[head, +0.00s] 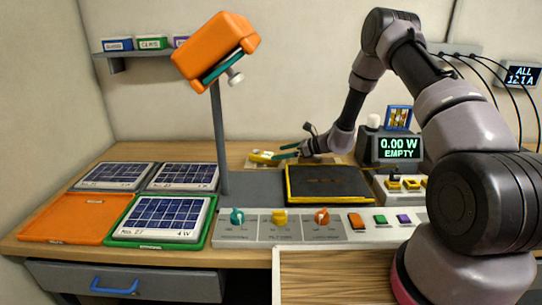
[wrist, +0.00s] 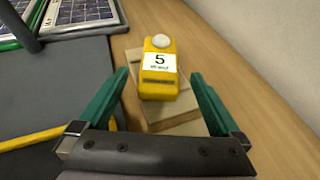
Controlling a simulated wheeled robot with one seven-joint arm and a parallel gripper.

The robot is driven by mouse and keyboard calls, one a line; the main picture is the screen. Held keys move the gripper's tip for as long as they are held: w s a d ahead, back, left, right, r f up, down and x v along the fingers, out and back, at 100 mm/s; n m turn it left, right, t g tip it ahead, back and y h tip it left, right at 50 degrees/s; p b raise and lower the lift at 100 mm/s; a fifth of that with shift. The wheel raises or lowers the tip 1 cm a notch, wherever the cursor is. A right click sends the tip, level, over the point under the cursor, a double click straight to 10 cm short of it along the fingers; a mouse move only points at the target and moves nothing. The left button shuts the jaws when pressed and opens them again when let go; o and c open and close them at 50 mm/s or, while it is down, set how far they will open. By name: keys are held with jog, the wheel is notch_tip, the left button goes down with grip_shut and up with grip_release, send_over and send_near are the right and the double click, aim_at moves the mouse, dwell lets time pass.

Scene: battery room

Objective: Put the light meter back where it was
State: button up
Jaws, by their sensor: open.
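The light meter (wrist: 160,85) is a yellow box with a white dome and a label reading 5. In the wrist view it sits on a pale wooden block (wrist: 176,122). In the head view the small yellow meter (head: 262,156) is at the back of the bench, left of my gripper (head: 286,151). In the wrist view my gripper (wrist: 159,76) is open, with one green finger on each side of the meter's near part. Gaps show between the fingers and the meter, so it is not gripped.
A dark yellow-edged pad (head: 330,184) lies in front of my gripper. A grey post carries an orange lamp (head: 215,50). Solar panels (head: 160,217) lie at the left, beside an orange tray (head: 65,220). A display box (head: 398,148) reads 0.00 W EMPTY at the right.

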jog(key=v, duration=0.4)
jog(key=shift+r, duration=0.1)
jog(key=s+d+r+n+g+h, duration=0.15)
jog(key=s+r+n, duration=0.45)
jog(key=r, duration=0.7)
jog(key=s+d+r+n+g+h, duration=0.15)
jog(key=s+r+n, duration=0.4)
jog(key=r, duration=0.75)
jog(key=s+d+r+n+t+h, duration=0.1)
jog(key=s+d+r, duration=0.3)
jog(key=s, duration=0.4)
jog(key=s+d+r+n+t+h, duration=0.2)
jog(key=s+d+r+n+h, duration=0.1)
jog(key=s, duration=0.6)
jog(key=s+d+r+n+t+h, duration=0.2)
jog(key=s+d+r+h, duration=0.1)
jog(key=s+d+r, duration=0.2)
jog(key=s+d, duration=0.2)
jog(key=s, duration=0.1)
jog(key=shift+s+n, duration=0.35)
jog(key=shift+d, duration=0.15)
